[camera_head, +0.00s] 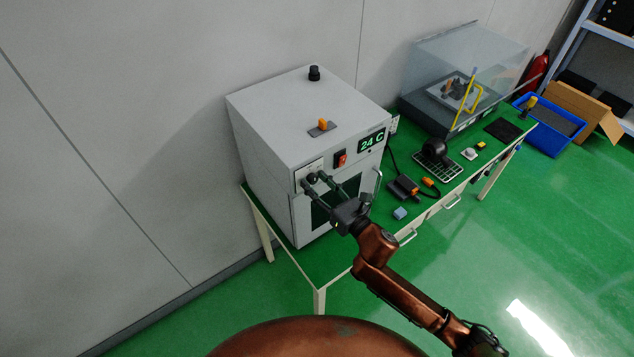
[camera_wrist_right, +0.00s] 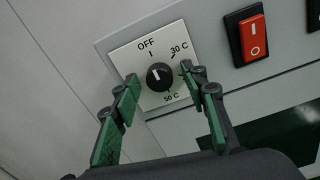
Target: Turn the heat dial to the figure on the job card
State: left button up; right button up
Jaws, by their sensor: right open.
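The heat dial (camera_wrist_right: 160,77) is a round black knob on a white plate (camera_wrist_right: 124,62) in the right wrist view. The plate reads OFF, 30 C and 50 C; a finger covers part of its right side. The knob's white mark points up and slightly left, roughly toward OFF. My right gripper (camera_head: 314,181) is open, its green fingers on either side of the dial; I cannot tell whether they touch it. The dial is on the front of a grey oven (camera_head: 270,137), whose display (camera_head: 372,141) reads 24 C. I cannot make out a job card. My left gripper is out of view.
A red rocker switch (camera_wrist_right: 252,38) is right of the dial; it also shows in the head view (camera_head: 341,159). The oven stands on a green-topped bench (camera_head: 375,214). A clear-covered machine (camera_head: 455,75), a blue tray (camera_head: 551,129) and a cardboard box (camera_head: 583,108) are farther right.

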jog(key=shift+c, duration=0.4)
grip_shut()
